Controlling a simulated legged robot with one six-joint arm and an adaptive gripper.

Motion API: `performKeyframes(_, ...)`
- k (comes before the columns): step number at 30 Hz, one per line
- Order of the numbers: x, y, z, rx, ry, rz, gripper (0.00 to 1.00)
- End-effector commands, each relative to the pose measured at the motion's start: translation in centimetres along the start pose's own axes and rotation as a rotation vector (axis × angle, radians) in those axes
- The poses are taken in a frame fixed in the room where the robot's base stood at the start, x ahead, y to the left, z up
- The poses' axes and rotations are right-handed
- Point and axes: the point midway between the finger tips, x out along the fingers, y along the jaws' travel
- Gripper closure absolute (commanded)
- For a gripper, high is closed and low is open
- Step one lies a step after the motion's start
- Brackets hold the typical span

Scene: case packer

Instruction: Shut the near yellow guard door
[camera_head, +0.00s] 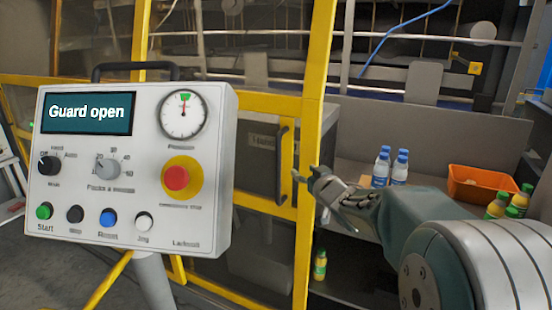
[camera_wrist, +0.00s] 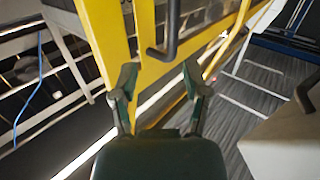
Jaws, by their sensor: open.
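The yellow guard door (camera_head: 254,103) stands behind the control panel in the head view, with a dark upright handle (camera_head: 282,150) near its right edge. The panel's display (camera_head: 88,113) reads "Guard open". My gripper (camera_head: 306,177) is at the right of the door's yellow edge post, close to it. In the wrist view my gripper (camera_wrist: 160,82) is open, its two fingers apart. Yellow door frame (camera_wrist: 110,38) and the dark handle (camera_wrist: 170,35) show just beyond the fingertips. Nothing is between the fingers. I cannot tell whether a finger touches the frame.
The white control panel (camera_head: 130,221) with its red stop button fills the left. Blue-capped bottles (camera_head: 381,170) and an orange crate (camera_head: 482,179) stand on the surface at right, beside green-capped bottles (camera_head: 497,206). One more bottle (camera_head: 320,265) stands lower down.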

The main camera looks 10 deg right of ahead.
Motion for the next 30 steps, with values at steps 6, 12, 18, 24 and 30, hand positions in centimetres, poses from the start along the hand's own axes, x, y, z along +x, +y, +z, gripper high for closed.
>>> performKeyframes(6, 1.9, -0.4, 1.0, 0.025, 0.068, -0.124, 0.4)
performKeyframes(12, 3.7, -0.7, 0.9, 0.027, 0.071, -0.131, 0.4)
performKeyframes(18, 7.4, -1.2, 0.7, 0.026, 0.071, -0.131, 0.4)
performKeyframes(24, 10.7, -1.6, 0.4, 0.025, 0.071, -0.13, 0.4)
performKeyframes(30, 12.3, -1.8, 0.2, 0.026, 0.072, -0.128, 0.4)
